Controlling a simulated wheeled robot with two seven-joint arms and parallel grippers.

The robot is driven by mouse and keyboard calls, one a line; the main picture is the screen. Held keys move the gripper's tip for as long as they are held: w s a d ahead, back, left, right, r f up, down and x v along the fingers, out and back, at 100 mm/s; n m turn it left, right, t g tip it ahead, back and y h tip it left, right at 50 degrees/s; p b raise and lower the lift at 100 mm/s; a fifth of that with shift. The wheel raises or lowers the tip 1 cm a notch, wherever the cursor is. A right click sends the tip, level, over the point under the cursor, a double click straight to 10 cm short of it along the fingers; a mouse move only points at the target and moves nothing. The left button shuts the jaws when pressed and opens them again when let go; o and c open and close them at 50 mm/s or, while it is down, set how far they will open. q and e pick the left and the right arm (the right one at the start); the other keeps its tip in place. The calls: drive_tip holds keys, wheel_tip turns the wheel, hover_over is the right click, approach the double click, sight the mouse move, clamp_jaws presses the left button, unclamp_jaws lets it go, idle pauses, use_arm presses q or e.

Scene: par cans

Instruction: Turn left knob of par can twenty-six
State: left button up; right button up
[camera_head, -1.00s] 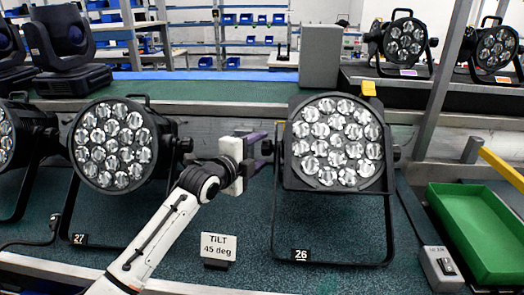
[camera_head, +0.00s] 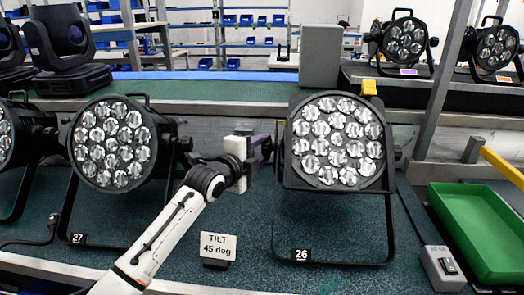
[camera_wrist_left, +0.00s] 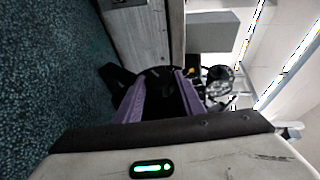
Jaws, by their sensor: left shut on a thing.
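Par can twenty-six (camera_head: 338,142) is a black lamp with many round lenses, in the middle right of the head view. It stands in a black yoke marked by a 26 label (camera_head: 301,255). My left gripper (camera_head: 264,148) is at its left side, shut on the left knob, which the fingers mostly hide. In the left wrist view, the two purple fingers (camera_wrist_left: 160,98) stand on either side of the dark knob area, and the lamp's dark body lies beyond. My right gripper is in neither view.
Par can 27 (camera_head: 112,145) stands to the left. A "TILT 45 deg" sign (camera_head: 217,246) stands on the green bench before my arm. A green tray (camera_head: 476,230) and a grey switch box (camera_head: 441,267) are at the right.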

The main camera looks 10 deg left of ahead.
use_arm(q)
drive_tip(key=m+t+h+b, duration=0.1)
drive_tip(key=t+b, duration=0.1)
drive_tip(key=b, duration=0.2)
drive_tip(key=f+t+b, duration=0.1)
drive_tip(key=b, duration=0.3)
drive_tip(key=shift+f+m+t+h+b, duration=0.2)
drive_tip(key=shift+m+t+h+b, duration=0.1)
drive_tip(key=shift+m+t+h, duration=0.1)
drive_tip(key=shift+r+b, duration=0.1)
drive_tip(key=shift+b, duration=0.3)
drive_tip(key=shift+r+t, duration=0.3)
drive_tip(key=shift+t, duration=0.1)
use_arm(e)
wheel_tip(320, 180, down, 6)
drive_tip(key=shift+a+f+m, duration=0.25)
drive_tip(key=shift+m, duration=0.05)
use_arm(q)
drive_tip(key=o, duration=1)
drive_tip(key=shift+o, duration=0.2)
drive_tip(key=shift+f, duration=0.1)
drive_tip(key=v, duration=0.7)
drive_tip(key=shift+s+a+p, duration=0.15)
drive_tip(key=shift+a+p, duration=0.1)
drive_tip(key=shift+p, duration=0.1)
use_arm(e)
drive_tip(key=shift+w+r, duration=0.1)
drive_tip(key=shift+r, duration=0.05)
